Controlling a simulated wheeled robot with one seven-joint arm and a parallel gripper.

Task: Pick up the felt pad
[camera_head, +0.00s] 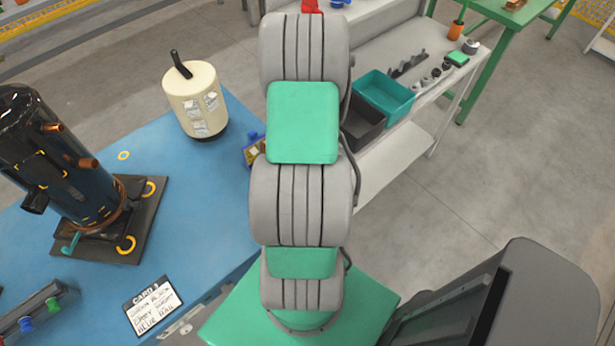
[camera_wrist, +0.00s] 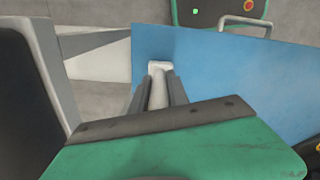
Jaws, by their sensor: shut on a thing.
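In the wrist view my gripper (camera_wrist: 159,82) points over the blue table, with its two dark fingers closed on a pale, whitish narrow piece (camera_wrist: 159,95). It looks like the felt pad, seen end-on between the fingers, though its full shape is hidden. In the head view my grey and green arm runs up the middle and hides the gripper and the held piece. No other felt pad can be made out.
A black compressor (camera_head: 45,150) on a dark base plate (camera_head: 145,222) stands on the blue table (camera_head: 105,185). A cream canister (camera_head: 197,98) and a written card (camera_head: 153,309) are there too. A teal bin (camera_head: 383,96) and a dark bin (camera_head: 362,126) sit right of my arm.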

